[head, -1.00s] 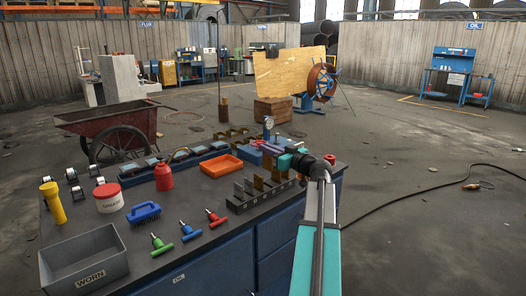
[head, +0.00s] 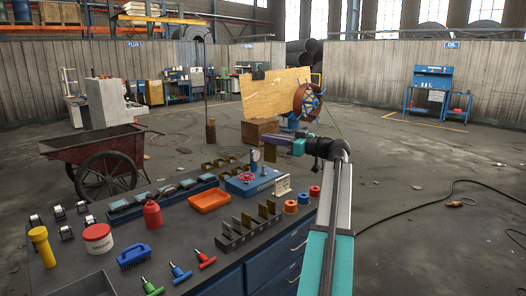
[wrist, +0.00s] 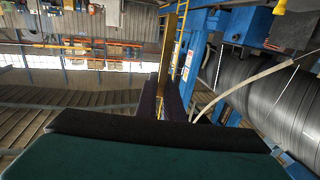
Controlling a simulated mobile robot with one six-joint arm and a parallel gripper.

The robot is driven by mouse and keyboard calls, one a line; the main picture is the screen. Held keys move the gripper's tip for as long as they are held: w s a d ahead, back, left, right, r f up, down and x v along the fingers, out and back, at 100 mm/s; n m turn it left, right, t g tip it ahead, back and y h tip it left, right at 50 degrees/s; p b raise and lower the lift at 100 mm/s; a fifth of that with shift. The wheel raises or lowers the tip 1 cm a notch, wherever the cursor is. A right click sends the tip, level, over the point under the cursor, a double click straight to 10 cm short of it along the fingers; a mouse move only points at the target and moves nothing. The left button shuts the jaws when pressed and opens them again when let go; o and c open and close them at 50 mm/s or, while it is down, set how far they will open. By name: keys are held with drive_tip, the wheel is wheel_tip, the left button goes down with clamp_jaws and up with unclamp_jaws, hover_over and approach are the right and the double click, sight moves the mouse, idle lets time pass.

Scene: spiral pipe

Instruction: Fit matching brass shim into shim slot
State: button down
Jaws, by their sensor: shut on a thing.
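My gripper (head: 280,143) is raised above the far right part of the bench, its jaws pointing left. In the wrist view its dark fingers (wrist: 172,97) are shut on a thin brass shim (wrist: 167,45), which projects beyond the tips. A dark slotted rack (head: 236,240) at the bench's right front holds upright plates, including a brass-coloured one (head: 264,212). I cannot tell which opening is the shim slot.
A blue block with a dial gauge (head: 256,180) stands behind the rack, beside an orange tray (head: 209,202). Orange and red rings (head: 291,206) sit at the right edge. A red bottle (head: 152,214) stands left. A wheelbarrow (head: 95,160) is beyond the bench. Floor at right is mostly clear.

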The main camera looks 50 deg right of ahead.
drive_tip(key=s+r+n+g+y+p, duration=0.1)
drive_tip(key=s+r+p, duration=0.3)
drive_tip(key=r, duration=0.6)
drive_tip(key=s+r+n+y+p, duration=0.2)
drive_tip(key=s+r+p, duration=0.3)
drive_tip(key=r, duration=0.5)
drive_tip(key=s+r+n+g+y+p, duration=0.1)
drive_tip(key=s+r+y+p, duration=0.2)
drive_tip(key=s+r, duration=0.3)
wheel_tip(320, 180, up, 4)
drive_tip(key=shift+s+a+r+g+p, duration=0.15)
drive_tip(key=shift+s+g+p, duration=0.15)
drive_tip(key=shift+p, duration=0.35)
drive_tip(key=shift+w, duration=0.15)
